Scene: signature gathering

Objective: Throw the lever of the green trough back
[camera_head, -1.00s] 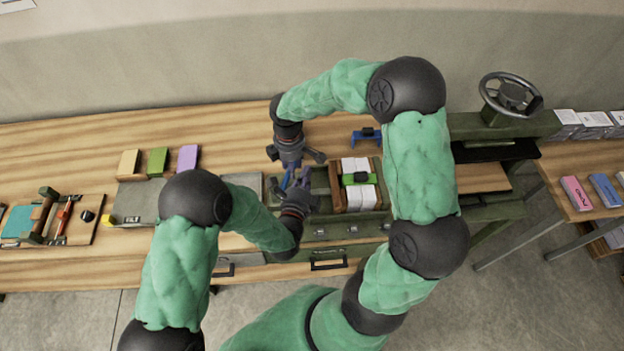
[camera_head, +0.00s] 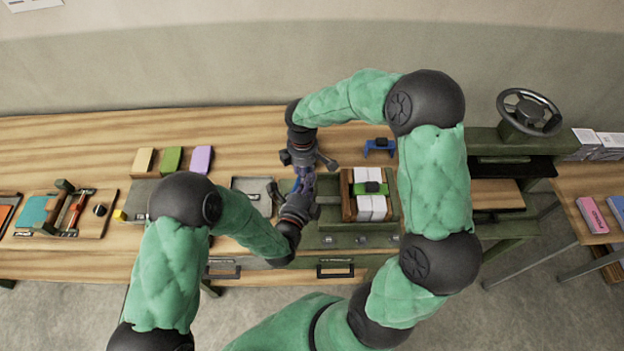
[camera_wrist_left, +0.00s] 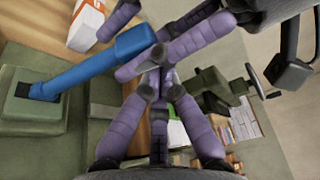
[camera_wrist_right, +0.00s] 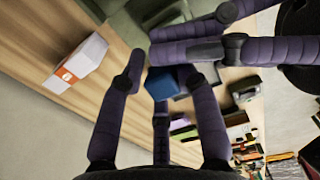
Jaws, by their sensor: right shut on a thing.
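The blue lever (camera_wrist_left: 95,65) rises from a green block (camera_wrist_left: 35,105) in the left wrist view. The green trough (camera_head: 330,213) is at the middle of the bench, partly hidden by my arms. My right gripper (camera_head: 305,178) reaches down from the far side and is shut on the lever's blue end (camera_wrist_right: 163,84), which shows between its purple fingers in the right wrist view. My left gripper (camera_head: 305,188) is close by on the near side. Its fingertips (camera_wrist_left: 158,84) come together with nothing seen between them. The two grippers' fingers overlap in view; whether they touch is unclear.
A wooden box of white papers with a green clasp (camera_head: 370,188) stands just right of the grippers. A blue bracket (camera_head: 378,147) is behind it. A grey tray (camera_head: 252,186) lies left. A handwheel (camera_head: 528,112) stands at right. The back of the bench is mostly clear.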

